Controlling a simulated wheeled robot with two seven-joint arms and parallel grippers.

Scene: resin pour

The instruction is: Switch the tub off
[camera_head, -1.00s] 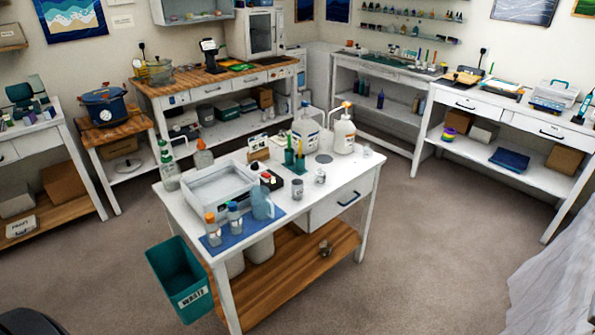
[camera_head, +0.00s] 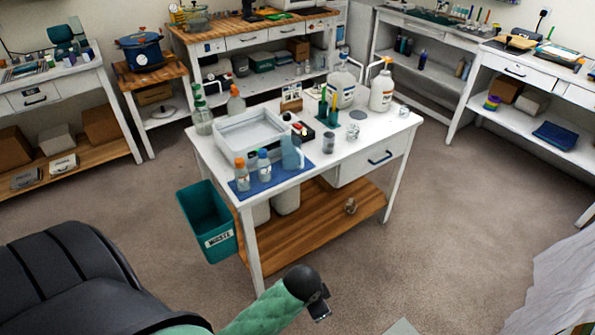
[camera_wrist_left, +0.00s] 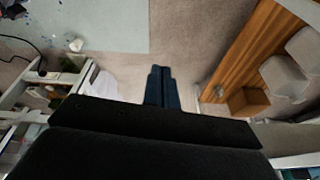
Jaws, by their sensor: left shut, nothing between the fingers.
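A round blue pot (camera_head: 139,50) with a pale dial on its front stands on a small wooden-topped stand at the upper left of the head view. I take it to be the tub; its dial is too small to read. My left gripper (camera_head: 318,306) is low at the bottom middle of the head view, far from the pot. In the left wrist view its dark fingers (camera_wrist_left: 158,87) are together and empty, pointing over open floor. The pot is not seen in the wrist view. My right gripper is not in view.
A white table (camera_head: 358,144) with bottles, a tray and cups stands in the middle. A teal waste bin (camera_head: 207,222) hangs at its left side. White benches line the back and sides. Carpet (camera_head: 110,205) is clear between the bin and the left bench.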

